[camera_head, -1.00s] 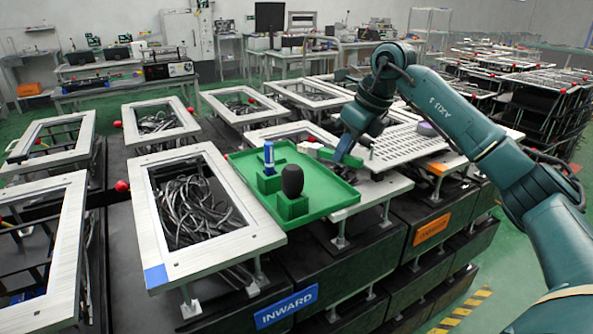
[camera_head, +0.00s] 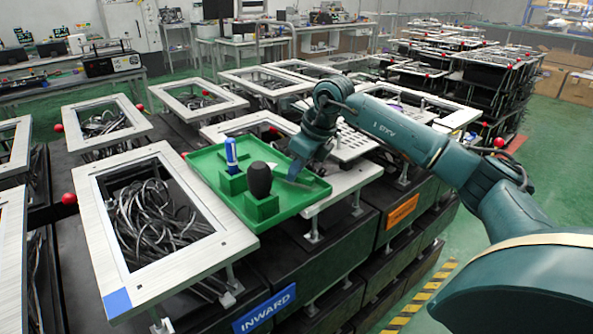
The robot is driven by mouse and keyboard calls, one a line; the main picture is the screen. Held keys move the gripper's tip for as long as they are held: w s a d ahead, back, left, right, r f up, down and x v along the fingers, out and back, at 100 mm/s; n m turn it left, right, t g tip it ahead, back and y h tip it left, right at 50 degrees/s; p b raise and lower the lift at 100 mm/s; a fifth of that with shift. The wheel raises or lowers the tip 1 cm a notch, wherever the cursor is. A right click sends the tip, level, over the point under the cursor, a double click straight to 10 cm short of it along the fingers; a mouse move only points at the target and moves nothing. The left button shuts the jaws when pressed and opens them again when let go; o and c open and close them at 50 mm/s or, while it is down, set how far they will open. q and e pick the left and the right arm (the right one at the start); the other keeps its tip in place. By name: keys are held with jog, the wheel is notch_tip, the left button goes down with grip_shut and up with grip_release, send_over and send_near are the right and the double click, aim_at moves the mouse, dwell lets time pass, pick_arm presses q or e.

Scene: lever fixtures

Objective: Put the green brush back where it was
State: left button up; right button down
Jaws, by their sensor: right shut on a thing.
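My right gripper (camera_head: 294,172) points down at the right end of a green tray (camera_head: 300,207) and is shut on the green brush. The brush is mostly hidden behind the gripper and hard to tell from the green tray. A small pale patch left of the gripper may be part of it. I cannot tell whether the brush touches the tray. My left gripper is not in view.
A blue upright object (camera_head: 231,152) and a black rounded object (camera_head: 259,180) stand in green holders on the tray, left of the gripper. Framed openings with cables (camera_head: 160,222) lie left. A white slotted panel (camera_head: 352,143) lies behind right.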

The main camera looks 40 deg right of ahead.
jog(key=shift+f, duration=0.35)
jog(key=c, duration=1.3)
grip_release()
jog(key=shift+c, duration=0.2)
jog(key=shift+r, duration=0.1)
jog(key=v, duration=1.2)
